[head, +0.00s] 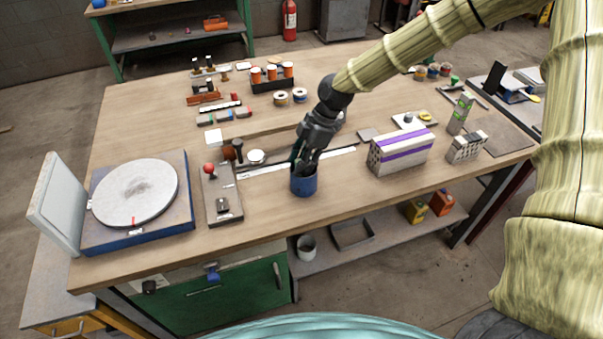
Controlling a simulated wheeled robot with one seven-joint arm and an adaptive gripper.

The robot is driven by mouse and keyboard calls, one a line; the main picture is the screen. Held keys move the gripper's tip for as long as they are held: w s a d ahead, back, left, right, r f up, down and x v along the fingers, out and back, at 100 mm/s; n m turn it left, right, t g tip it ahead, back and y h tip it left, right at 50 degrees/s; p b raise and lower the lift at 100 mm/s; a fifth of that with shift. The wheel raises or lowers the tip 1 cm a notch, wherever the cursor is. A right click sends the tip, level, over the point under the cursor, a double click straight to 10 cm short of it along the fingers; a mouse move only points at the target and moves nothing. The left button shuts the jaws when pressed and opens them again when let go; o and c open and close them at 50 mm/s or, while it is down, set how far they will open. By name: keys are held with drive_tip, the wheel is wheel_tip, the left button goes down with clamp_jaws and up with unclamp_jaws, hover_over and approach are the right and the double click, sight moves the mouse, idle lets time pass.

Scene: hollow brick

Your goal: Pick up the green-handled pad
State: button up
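My gripper (304,166) points down at the blue cup (303,185) near the front middle of the wooden workbench. Its fingertips are at or just inside the cup's rim, and I cannot tell whether they touch anything. The fingers are dark and small here, so their opening is unclear. I cannot pick out a green-handled pad with certainty. A small green item (455,79) shows at the back right of the bench, too small to identify. Anything inside the cup is hidden by the gripper and the rim.
A hollow brick with a purple band (402,151) stands right of the cup, with a smaller perforated block (466,147) beyond it. Left are a board with a red knob (210,169) and a round disc on a blue base (135,192). Bare wood lies in front of the cup.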

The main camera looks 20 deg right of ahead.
clamp_jaws()
idle(0.3)
